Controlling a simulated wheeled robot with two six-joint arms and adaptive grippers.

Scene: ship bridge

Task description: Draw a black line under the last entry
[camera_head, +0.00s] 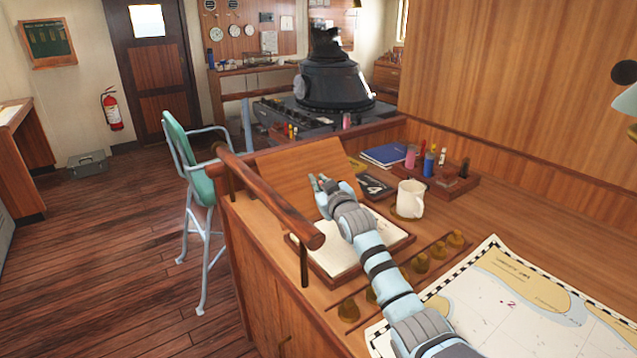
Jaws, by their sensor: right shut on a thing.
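An open book or sheaf of pale pages (378,234) lies in a shallow wooden tray (345,279) on the desk; its writing is too small to read. My right gripper (320,184) is above the far side of the pages, in front of a tilted wooden panel (290,168). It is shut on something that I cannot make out. My right forearm hides part of the pages. A wooden stand (462,182) with several pens or small bottles, red, blue, pink and dark, is to the right at the back. My left gripper is out of view.
A chart (510,305) covers the front right of the desk, beside several brass knobs (420,262). A wooden rail (265,195) runs along the left edge.

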